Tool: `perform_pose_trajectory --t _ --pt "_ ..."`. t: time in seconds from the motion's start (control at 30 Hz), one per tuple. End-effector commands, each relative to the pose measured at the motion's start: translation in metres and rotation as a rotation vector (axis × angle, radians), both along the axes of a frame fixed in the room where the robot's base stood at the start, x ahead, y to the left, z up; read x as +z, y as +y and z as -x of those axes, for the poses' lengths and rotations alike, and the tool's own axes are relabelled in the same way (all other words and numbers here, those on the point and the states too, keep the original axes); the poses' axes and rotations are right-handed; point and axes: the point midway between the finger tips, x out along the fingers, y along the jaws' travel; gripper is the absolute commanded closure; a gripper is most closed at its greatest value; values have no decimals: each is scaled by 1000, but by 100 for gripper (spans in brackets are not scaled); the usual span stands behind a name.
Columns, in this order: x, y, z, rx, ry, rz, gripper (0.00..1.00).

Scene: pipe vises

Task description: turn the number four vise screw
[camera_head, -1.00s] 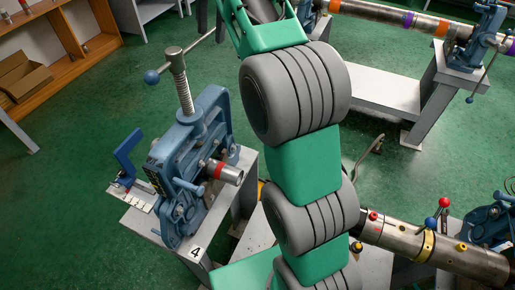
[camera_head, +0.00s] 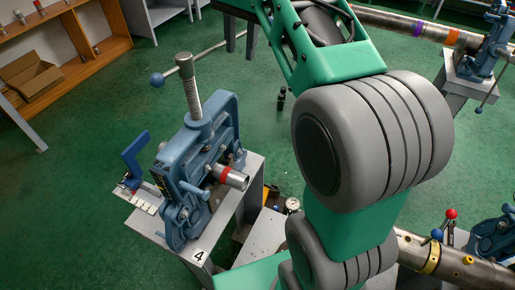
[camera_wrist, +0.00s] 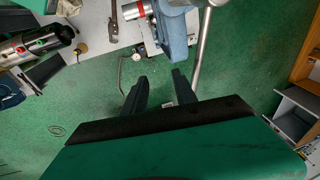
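The blue number four vise (camera_head: 200,165) stands on a grey bench marked with a "4" label (camera_head: 199,255), at the left in the head view. Its threaded screw (camera_head: 190,92) stands upright on top. A handle bar (camera_head: 207,55) with a blue ball (camera_head: 157,79) at its near end crosses the screw head. In the wrist view, part of the blue vise (camera_wrist: 172,30) and a grey bar (camera_wrist: 203,45) show at the top. My gripper (camera_wrist: 158,84) has two dark fingers spread apart, with green floor between and beyond them. The head view does not show my gripper.
A short pipe with a red band (camera_head: 230,175) sits in the vise. Another pipe with red and blue ball levers (camera_head: 437,255) lies at the right. Wooden shelves (camera_head: 85,50) stand at the back left.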

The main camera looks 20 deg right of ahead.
Motion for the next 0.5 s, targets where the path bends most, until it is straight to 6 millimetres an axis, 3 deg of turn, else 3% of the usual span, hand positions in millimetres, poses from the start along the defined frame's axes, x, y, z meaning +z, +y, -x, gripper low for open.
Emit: perform_pose_trajectory --t 0.1,0.5 --pt "-29 -2 12 74 -7 29 66" --pt "-112 -4 51 304 -32 106 66"
